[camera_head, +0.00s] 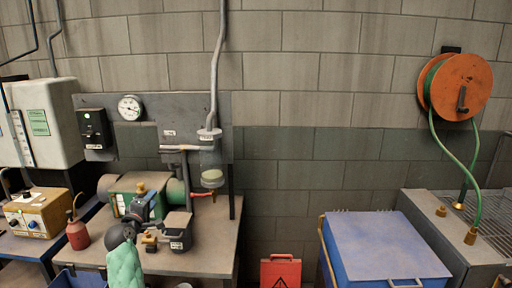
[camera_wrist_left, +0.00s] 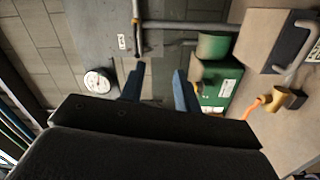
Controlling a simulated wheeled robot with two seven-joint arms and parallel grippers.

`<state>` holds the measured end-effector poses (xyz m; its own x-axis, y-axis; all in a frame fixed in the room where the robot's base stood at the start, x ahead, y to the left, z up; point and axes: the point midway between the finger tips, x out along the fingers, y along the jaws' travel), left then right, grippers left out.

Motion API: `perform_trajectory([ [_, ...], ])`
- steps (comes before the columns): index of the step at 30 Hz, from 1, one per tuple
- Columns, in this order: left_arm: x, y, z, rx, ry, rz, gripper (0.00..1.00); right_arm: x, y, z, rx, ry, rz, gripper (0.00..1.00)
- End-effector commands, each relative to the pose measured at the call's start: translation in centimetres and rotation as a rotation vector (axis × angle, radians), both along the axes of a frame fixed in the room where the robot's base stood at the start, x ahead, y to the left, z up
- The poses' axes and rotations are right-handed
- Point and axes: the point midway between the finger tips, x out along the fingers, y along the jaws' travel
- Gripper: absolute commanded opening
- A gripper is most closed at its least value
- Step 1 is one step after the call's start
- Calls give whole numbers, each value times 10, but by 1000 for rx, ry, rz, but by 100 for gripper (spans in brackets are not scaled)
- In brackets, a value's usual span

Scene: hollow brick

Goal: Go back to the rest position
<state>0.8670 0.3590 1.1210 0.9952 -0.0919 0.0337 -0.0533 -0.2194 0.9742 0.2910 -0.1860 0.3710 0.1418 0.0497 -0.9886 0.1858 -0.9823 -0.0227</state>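My left arm comes up from the bottom of the head view, with a green-covered link (camera_head: 125,265) and a dark joint. My left gripper (camera_head: 146,204) is in front of the green machine (camera_head: 122,187) on the bench. In the left wrist view the two blue-grey fingers of the left gripper (camera_wrist_left: 158,76) stand apart with nothing held between them. The green machine body (camera_wrist_left: 222,86) shows just beyond the right finger; I cannot tell whether they touch. My right gripper is in neither view.
A red oil can (camera_head: 77,235) and a tan control box (camera_head: 37,212) stand left. A gauge (camera_head: 130,108) hangs on the wall panel. The floor between is partly clear.

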Motion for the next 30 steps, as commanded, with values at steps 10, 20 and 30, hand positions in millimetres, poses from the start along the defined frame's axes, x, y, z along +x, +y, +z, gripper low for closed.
perform_trajectory([
  [10, -78, -41, -104, 340, 232, -95, 32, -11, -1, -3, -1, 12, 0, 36],
  [20, -194, -84, -205, 706, 483, -265, 32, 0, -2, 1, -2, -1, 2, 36],
  [30, -336, -118, -278, 1026, 713, -501, 32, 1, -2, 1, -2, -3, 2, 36],
])
